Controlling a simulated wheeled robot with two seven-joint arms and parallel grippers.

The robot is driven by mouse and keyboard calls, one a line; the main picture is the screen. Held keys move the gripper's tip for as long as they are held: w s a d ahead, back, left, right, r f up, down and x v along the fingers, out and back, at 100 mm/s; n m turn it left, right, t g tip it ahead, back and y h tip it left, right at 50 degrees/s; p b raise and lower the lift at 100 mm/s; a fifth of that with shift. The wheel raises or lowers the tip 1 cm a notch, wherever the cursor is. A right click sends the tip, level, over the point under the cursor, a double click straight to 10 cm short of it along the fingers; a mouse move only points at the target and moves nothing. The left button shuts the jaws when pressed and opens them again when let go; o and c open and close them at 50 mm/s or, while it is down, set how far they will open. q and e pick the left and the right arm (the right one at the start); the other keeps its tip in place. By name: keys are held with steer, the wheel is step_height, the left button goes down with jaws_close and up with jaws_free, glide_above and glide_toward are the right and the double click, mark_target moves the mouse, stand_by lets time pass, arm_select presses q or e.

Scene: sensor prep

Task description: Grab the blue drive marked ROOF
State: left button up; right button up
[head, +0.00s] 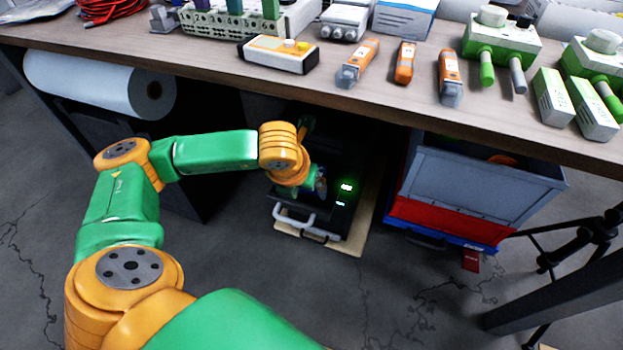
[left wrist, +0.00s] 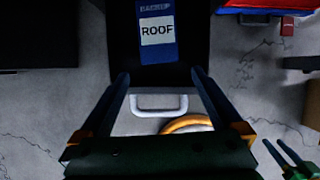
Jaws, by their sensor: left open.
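The blue drive marked ROOF (left wrist: 152,10) shows at the top of the left wrist view, with a white label, cut off by the picture's edge. It sits on or in a black unit (left wrist: 190,30), which also shows in the head view (head: 345,170) under the bench. I cannot make the drive out surely in the head view, where my wrist covers that part. My left gripper (left wrist: 160,76) is open, its fingers apart and nothing between them, short of the drive. A green part with two dark prongs (left wrist: 284,156) at the lower right looks like my right gripper; its jaws are unclear.
A pale handle (head: 293,222) projects from the unit's front. The bench top (head: 215,58) overhangs it. A grey and red bin (head: 470,185) stands to the right, a white roll (head: 90,82) to the left. Black stand legs (head: 575,245) are at far right. The floor in front is clear.

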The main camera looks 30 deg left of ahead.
arm_select(q)
steer(key=w, duration=0.1)
steer(key=w+a, duration=0.1)
steer(key=w, duration=0.3)
steer(key=shift+a+f+b, duration=0.25)
steer(key=shift+f+b, duration=0.05)
steer(key=shift+b, duration=0.1)
steer(key=shift+b+x, duration=0.3)
steer(key=shift+x, duration=0.9)
steer(key=c, duration=1.5)
arm_select(e)
step_height(320, 180, up, 3)
steer(key=shift+r, duration=0.1)
